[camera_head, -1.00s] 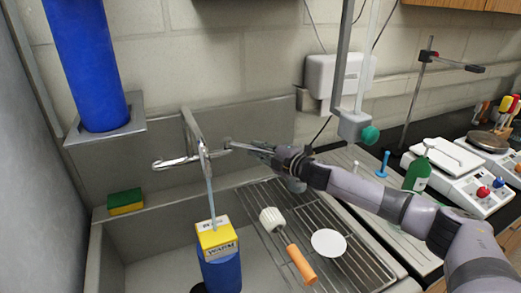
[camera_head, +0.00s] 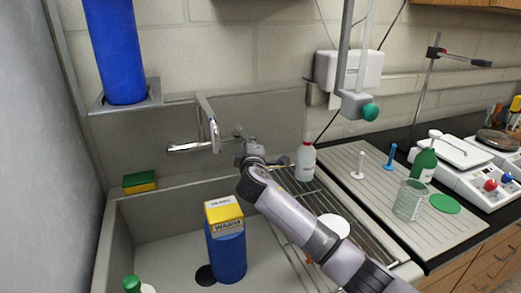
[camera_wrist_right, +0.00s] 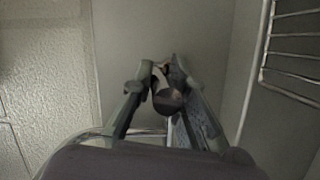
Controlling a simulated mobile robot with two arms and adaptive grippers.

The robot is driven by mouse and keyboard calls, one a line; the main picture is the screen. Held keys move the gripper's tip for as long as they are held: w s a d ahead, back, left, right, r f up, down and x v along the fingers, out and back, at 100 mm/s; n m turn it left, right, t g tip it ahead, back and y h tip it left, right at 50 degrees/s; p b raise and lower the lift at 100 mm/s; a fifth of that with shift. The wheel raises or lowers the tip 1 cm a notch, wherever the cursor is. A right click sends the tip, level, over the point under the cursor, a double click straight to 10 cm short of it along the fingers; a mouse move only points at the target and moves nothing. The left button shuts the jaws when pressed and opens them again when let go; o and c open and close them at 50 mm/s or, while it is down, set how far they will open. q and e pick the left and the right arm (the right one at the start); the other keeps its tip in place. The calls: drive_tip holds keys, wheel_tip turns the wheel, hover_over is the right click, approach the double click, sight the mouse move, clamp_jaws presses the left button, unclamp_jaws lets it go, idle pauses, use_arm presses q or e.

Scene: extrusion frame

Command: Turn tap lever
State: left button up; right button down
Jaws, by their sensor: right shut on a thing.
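The chrome tap (camera_head: 209,124) stands against the sink's back wall, with one lever (camera_head: 190,147) reaching out to the left. My right gripper (camera_head: 243,137) is at the tap's right side, mostly hidden by my own wrist. In the right wrist view its fingers (camera_wrist_right: 166,78) are closed around a dark, rounded lever end (camera_wrist_right: 168,101). A blue container (camera_head: 228,256) with a yellow "WARM" label stands upright in the sink below the spout. No water stream shows under the spout. My left gripper is not in view.
A wire drying rack (camera_head: 283,243) with a white disc (camera_head: 334,224) lies right of the sink basin. A white bottle (camera_head: 305,162) stands behind it. A sponge (camera_head: 139,182) sits on the left ledge. A green-capped item (camera_head: 132,284) is at the lower left.

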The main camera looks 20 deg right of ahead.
drive_tip(key=shift+s+a+f+m+g+h+b, duration=0.1)
drive_tip(key=shift+a+f+m+g+h+b, duration=0.15)
drive_tip(key=shift+a+m+h+b, duration=0.3)
drive_tip(key=shift+r+h, duration=0.1)
drive_tip(key=shift+h, duration=0.25)
drive_tip(key=c, duration=1.6)
unclamp_jaws()
drive_tip(key=shift+r, duration=0.1)
drive_tip(key=shift+o, duration=0.2)
